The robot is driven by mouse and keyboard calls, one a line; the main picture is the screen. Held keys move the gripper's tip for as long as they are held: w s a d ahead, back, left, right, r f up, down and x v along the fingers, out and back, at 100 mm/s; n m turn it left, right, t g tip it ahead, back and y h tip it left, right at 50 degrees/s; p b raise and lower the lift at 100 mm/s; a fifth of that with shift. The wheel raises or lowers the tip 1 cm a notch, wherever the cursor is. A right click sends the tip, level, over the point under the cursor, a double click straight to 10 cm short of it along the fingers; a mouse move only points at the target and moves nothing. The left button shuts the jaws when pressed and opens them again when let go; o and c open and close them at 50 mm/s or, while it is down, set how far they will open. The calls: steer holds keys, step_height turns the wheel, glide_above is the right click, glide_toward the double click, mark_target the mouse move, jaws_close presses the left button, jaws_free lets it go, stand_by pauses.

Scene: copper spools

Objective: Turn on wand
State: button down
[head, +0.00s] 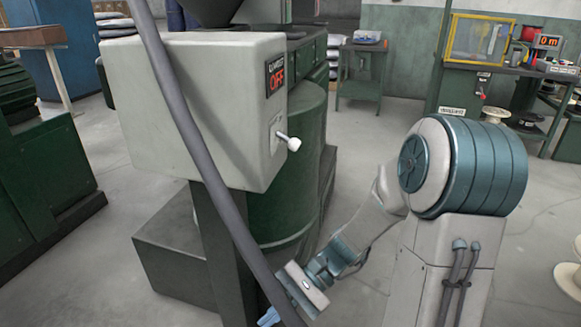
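Below the panel, a switch lever with a white knob (291,142) sticks out to the right. A long grey tube (185,120), which may be the wand, runs diagonally across the view in front of the box. My gripper (272,315) is low at the bottom edge, well below the lever and apart from it. A blue finger shows left of the tube. The tube and the frame edge hide the rest, so its opening and any grip are unclear.
A green machine (45,165) is at the left. A small green table (362,75) and a workbench (470,85) stand at the back. Grey floor is open between them.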

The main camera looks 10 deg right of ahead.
steer(key=w+r+m+t+y+p, duration=0.2)
steer(key=w+r+m+y, duration=0.2)
steer(key=w+r+y, duration=0.15)
steer(key=m+t+y+p, duration=0.45)
steer(key=m+t, duration=0.65)
steer(key=t, duration=0.7)
glide_toward(287, 140)
step_height(287, 140, down, 4)
steer(key=d, duration=0.1)
steer(key=shift+w+d+f, duration=0.1)
steer(key=shift+w, duration=0.2)
steer(key=shift+g, duration=0.4)
steer(key=b+x, duration=0.2)
steer(key=x, duration=0.8)
steer(key=shift+d+r, duration=0.15)
steer(key=shift+r, duration=0.1)
